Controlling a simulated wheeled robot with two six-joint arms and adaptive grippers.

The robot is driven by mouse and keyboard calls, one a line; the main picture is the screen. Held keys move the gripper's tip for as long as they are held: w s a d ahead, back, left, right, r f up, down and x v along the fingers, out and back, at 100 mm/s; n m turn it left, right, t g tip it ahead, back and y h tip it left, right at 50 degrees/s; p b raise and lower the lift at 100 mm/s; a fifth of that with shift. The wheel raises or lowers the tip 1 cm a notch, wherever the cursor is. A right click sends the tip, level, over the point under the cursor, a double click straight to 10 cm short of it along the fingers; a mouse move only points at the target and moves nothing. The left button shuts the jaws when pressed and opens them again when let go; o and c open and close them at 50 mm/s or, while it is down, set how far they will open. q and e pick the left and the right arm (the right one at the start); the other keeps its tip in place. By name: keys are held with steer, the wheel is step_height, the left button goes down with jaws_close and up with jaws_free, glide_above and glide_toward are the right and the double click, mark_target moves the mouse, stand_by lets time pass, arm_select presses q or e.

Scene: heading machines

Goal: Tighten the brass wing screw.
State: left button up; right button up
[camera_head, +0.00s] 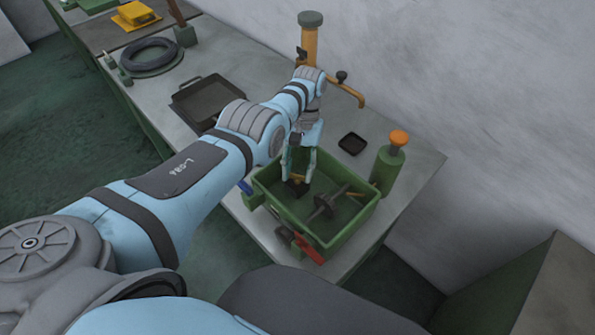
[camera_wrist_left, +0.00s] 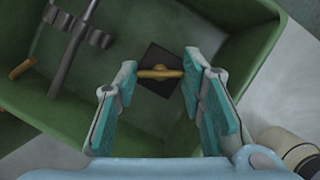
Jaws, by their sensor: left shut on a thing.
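The brass wing screw (camera_wrist_left: 160,73) is a yellow bar on a dark square block (camera_wrist_left: 157,88) in the green bin (camera_head: 270,205). It also shows small in the head view (camera_head: 297,178). My left gripper (camera_head: 299,179) reaches down into the bin from above. In the left wrist view its two teal-padded fingers (camera_wrist_left: 160,75) are at the two ends of the wing, shut on it. The screw's thread is hidden below the wing. My right gripper is not in view.
A dark shaft with discs (camera_head: 325,206) lies in the bin, with another brass piece (camera_wrist_left: 22,68) near it. A red lever (camera_head: 309,249) is at the bin's front. A green post with an orange knob (camera_head: 388,168) and a small black tray (camera_head: 352,144) stand close by.

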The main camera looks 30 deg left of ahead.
arm_select(q)
steer(key=m+y, duration=0.1)
steer(key=m, duration=0.1)
steer(key=shift+s+d+m, duration=0.1)
steer(key=shift+m, duration=0.3)
steer(key=shift+m+y+p, duration=0.6)
steer(key=shift+m+p, duration=0.1)
steer(key=shift+m, duration=0.9)
steer(key=o, duration=1.1)
steer(key=shift+o, duration=0.2)
